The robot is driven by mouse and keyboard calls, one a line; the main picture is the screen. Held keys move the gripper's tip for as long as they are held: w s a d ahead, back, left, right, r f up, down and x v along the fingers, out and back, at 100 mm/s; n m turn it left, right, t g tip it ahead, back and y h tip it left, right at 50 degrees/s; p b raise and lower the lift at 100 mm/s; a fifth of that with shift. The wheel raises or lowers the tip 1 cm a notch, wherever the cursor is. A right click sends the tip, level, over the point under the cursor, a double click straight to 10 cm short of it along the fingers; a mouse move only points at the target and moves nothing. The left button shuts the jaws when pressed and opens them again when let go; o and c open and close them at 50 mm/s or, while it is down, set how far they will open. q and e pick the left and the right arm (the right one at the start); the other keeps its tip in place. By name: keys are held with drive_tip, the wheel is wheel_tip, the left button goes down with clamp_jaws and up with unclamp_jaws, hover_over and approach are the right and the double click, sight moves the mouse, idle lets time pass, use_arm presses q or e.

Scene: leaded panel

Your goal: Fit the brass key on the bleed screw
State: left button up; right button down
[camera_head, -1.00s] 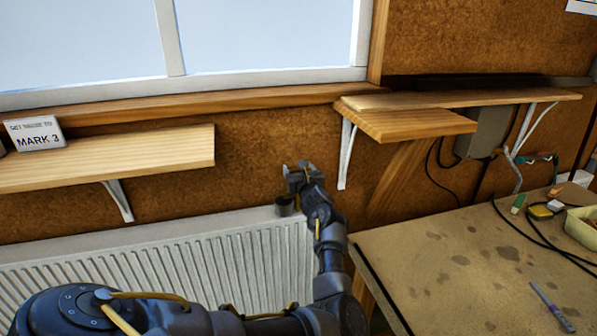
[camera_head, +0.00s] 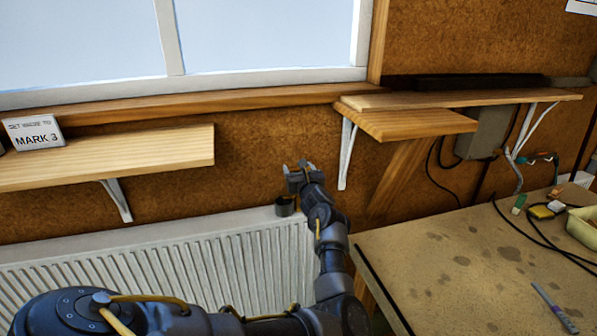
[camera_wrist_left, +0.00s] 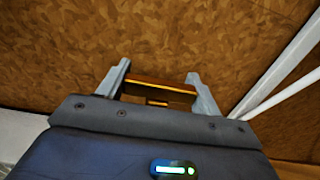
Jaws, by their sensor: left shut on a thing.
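My left gripper (camera_head: 302,172) is above the right end of the white radiator (camera_head: 150,262), in front of the brown board wall. In the left wrist view its two fingers (camera_wrist_left: 159,78) stand apart with the brass key (camera_wrist_left: 160,86) between them, seen as a narrow brown-gold bar. The gripper is shut on it. In the head view the key cannot be made out. The bleed screw cannot be made out in either view. My right gripper is not in view.
A small dark cup (camera_head: 285,206) is at the radiator's top right, close to my gripper. Wooden shelves on white brackets stand left (camera_head: 110,160) and right (camera_head: 415,124).

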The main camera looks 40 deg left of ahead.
use_arm(q)
drive_tip(key=shift+b, duration=0.45)
idle(0.5)
drive_tip(key=shift+f+b, duration=1.25)
drive_tip(key=shift+b, duration=0.15)
drive_tip(key=o, duration=1.1)
drive_tip(key=shift+o, duration=0.2)
